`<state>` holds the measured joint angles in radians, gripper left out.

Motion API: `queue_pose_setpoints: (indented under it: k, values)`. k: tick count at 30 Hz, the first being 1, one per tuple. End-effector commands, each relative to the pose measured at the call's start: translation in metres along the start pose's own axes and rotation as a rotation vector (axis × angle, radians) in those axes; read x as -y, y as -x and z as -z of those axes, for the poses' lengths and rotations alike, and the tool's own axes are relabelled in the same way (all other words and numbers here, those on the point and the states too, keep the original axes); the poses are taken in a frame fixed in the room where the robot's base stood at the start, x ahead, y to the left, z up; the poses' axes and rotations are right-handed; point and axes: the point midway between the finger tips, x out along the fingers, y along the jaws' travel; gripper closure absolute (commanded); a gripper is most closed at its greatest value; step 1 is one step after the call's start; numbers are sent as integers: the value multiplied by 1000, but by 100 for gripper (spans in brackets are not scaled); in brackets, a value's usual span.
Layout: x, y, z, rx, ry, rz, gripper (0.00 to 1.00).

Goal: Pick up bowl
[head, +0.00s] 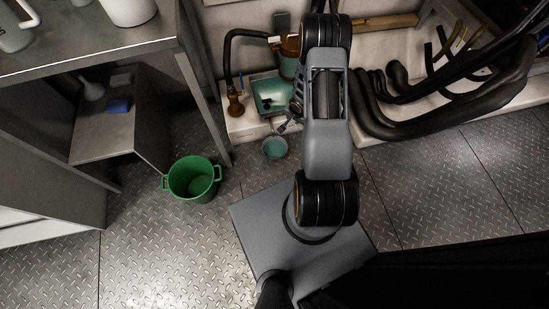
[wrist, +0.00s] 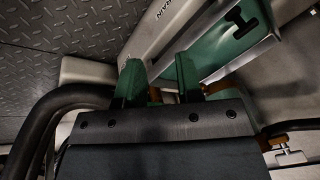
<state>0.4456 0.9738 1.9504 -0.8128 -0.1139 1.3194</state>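A small round teal bowl (head: 274,147) shows in the head view, at the front edge of the pale ledge, left of my arm. I cannot tell whether it rests on the ledge or on the floor. My gripper (head: 284,127) is partly hidden beside my arm in the head view, just above and right of the bowl in the picture. In the wrist view my gripper (wrist: 160,78) shows two green fingers standing apart with nothing seen between them. I cannot make out the bowl in the wrist view.
A green bucket (head: 192,178) stands on the metal floor. A grey bench (head: 120,50) with a shelf is at the left. A green box (head: 270,94), a brass valve (head: 235,104) and thick black hoses (head: 400,110) crowd the pale ledge (head: 405,118). Floor at the right is clear.

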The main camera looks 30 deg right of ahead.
Motion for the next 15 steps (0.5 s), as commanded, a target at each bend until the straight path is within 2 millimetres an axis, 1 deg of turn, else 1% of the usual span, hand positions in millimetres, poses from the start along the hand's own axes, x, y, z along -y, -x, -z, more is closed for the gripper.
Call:
queue_pose_setpoints:
  k: [1, 3, 4, 6, 9, 12, 15]
  values:
    - [-18, -46, -18, 31, -44, 11, 67]
    - [-32, -79, -34, 64, -99, 34, 67]
    - [-37, -91, -41, 77, -120, 42, 67]
    - [-47, -114, -55, 104, -163, 60, 67]
    - [-56, -135, -70, 133, -205, 77, 67]
    - [-61, -153, -80, 150, -229, 88, 67]
    - [-62, -172, -86, 158, -240, 92, 67]
